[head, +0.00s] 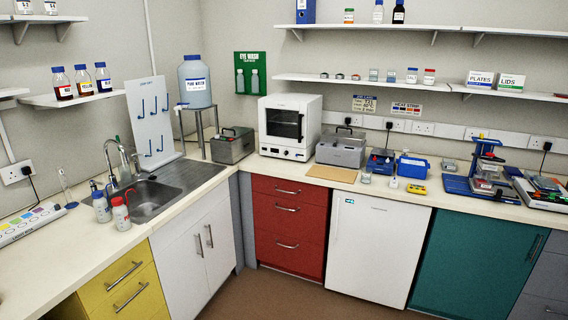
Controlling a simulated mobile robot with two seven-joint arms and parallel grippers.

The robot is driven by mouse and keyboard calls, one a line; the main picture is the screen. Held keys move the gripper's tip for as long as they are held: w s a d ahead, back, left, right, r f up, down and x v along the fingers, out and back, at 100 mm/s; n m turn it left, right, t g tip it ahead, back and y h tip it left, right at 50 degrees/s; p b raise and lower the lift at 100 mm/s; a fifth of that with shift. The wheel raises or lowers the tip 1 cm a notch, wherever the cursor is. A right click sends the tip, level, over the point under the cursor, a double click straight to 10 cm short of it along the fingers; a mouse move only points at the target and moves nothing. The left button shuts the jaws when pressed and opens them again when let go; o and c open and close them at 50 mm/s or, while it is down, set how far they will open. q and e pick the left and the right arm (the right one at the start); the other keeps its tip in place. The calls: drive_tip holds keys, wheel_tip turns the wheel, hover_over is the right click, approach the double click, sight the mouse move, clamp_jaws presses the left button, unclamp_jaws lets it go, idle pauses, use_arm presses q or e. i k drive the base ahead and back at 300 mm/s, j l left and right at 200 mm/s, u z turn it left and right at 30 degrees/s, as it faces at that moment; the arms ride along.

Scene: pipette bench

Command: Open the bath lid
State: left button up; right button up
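Two grey metal boxes with lids and dark handles stand on the bench, and I cannot tell for certain which one is the bath. The wider box (340,151) is right of the white oven, and its lid (345,136) looks closed. The smaller box (232,149) is in the corner, left of the oven, and its top also looks closed. Neither of my grippers shows in the head view.
The white oven (289,145) stands between the boxes. A brown board (331,173) lies in front of the wider box. Blue containers (413,167) stand to its right. A sink (152,196) and bottles (101,206) are at left. The floor (260,292) ahead is clear.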

sight(235, 129)
drive_tip(key=i+u, duration=0.2)
drive_tip(key=i, duration=0.3)
drive_tip(key=i+l+u, duration=0.15)
drive_tip(key=i, duration=0.3)
drive_tip(key=i+l+u, duration=0.2)
drive_tip(key=i, duration=0.3)
drive_tip(key=i+l+u, duration=0.15)
drive_tip(key=u, duration=0.2)
drive_tip(key=i+l+u, duration=0.55)
drive_tip(key=u, duration=0.2)
drive_tip(key=i+l+u, duration=0.25)
drive_tip(key=l, duration=0.15)
drive_tip(key=i+l+u, duration=0.1)
drive_tip(key=l+u, duration=0.15)
drive_tip(key=l, duration=0.1)
